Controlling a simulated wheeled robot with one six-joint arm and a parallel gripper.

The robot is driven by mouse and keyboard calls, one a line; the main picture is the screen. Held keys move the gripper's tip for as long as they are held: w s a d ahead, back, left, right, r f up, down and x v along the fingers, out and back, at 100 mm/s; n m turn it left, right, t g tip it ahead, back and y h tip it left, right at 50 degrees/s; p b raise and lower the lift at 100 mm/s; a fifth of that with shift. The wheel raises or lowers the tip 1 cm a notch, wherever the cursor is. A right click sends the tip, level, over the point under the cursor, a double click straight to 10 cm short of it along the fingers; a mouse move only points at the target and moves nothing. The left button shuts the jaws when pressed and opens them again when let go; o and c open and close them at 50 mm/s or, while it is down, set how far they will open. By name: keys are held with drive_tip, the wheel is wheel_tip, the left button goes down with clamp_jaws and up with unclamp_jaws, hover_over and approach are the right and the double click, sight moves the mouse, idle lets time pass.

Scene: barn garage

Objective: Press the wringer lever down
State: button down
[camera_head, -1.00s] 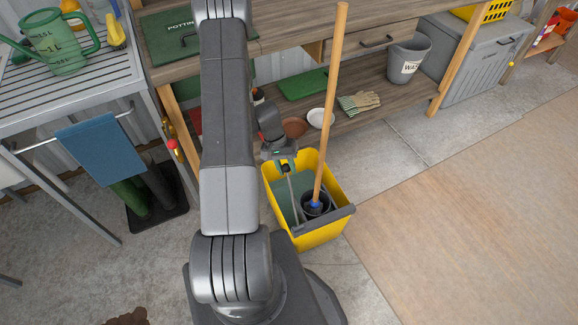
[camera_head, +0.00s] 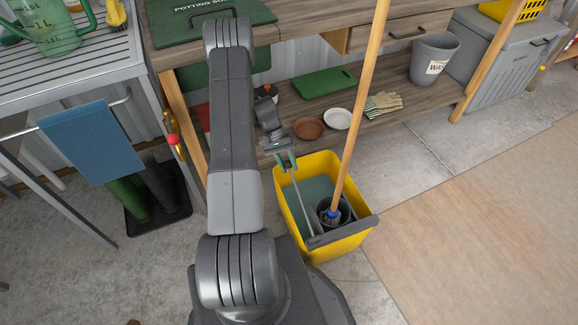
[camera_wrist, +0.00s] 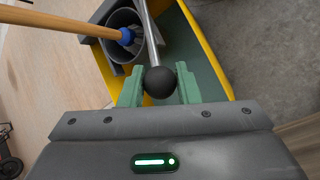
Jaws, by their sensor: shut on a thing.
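The yellow mop bucket (camera_head: 345,254) stands on the floor in front of the bench, with a dark round wringer (camera_head: 345,210) inside it. The wringer lever (camera_head: 299,200) is a thin grey rod that rises from the wringer and leans up and to the left, toward the back rim. Its black ball knob (camera_wrist: 159,82) sits between the green fingers of my gripper (camera_wrist: 159,90) in the wrist view. My gripper (camera_head: 286,160) is shut on the knob, above the bucket's back-left rim. The wringer also shows in the wrist view (camera_wrist: 120,50).
A wooden mop handle (camera_head: 362,100) stands tilted in the wringer, right of the lever. The bench's lower shelf (camera_head: 400,115) behind holds a terracotta saucer (camera_head: 308,128), a white saucer (camera_head: 338,118), gloves and a grey bin (camera_head: 432,58). Floor at the right is clear.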

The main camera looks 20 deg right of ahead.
drive_tip(key=shift+w+f, duration=0.2)
drive_tip(key=shift+f, duration=0.2)
drive_tip(key=c, duration=1.1)
unclamp_jaws()
drive_tip(key=v, duration=0.7)
drive_tip(key=shift+w+a+r, duration=0.1)
drive_tip(key=shift+r, duration=0.1)
